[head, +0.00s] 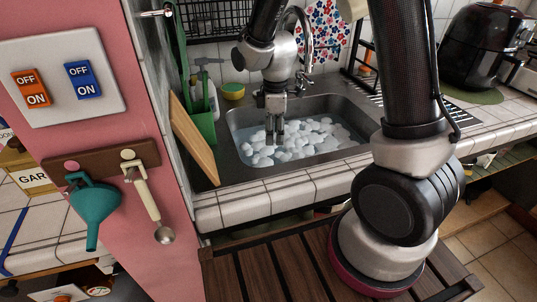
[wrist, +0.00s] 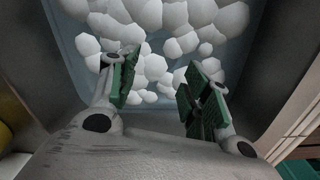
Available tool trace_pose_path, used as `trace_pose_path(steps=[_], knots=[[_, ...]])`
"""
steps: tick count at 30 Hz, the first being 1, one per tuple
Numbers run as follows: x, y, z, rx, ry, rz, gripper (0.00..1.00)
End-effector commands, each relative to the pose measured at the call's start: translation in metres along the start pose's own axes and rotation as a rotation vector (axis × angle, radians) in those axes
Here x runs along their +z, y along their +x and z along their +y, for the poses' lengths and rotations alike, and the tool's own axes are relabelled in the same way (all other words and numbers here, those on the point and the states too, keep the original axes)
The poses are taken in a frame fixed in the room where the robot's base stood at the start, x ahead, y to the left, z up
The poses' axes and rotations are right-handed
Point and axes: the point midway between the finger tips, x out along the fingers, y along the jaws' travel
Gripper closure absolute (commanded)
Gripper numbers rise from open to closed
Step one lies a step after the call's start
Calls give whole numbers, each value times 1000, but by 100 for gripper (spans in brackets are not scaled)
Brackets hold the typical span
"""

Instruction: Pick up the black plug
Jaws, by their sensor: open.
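No black plug can be made out in either view. The sink (head: 233,125) holds water with many white foam lumps (head: 297,138), which cover much of its surface and hide what lies below. My gripper (head: 274,140) points down into the left part of the sink, with its tips at the foam. In the wrist view my gripper (wrist: 158,95) has its two green-padded fingers spread apart, with white foam lumps (wrist: 150,65) beyond and between them. I see nothing held between the fingers.
A green caddy (head: 203,125) and a wooden board (head: 193,138) stand left of the sink. A yellow sponge (head: 233,91) lies behind it, near the faucet (head: 304,45). A tiled counter edge (head: 290,187) runs along the front. A black appliance (head: 485,45) stands at right.

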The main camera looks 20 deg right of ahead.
Motion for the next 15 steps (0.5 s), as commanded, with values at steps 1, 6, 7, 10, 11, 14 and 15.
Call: trace_pose_path(steps=[1, 6, 7, 10, 11, 14, 15], knots=[[-3, 7, 0, -6, -21, -4, 52], [-5, 27, -1, -12, -42, -8, 52], [-5, 30, -1, -12, -42, -8, 52], [-6, 42, -2, -11, -41, -8, 52], [-7, 46, -3, -11, -41, -8, 52], [-9, 62, -6, -12, -40, -9, 52], [-10, 69, -7, -12, -40, -8, 52]])
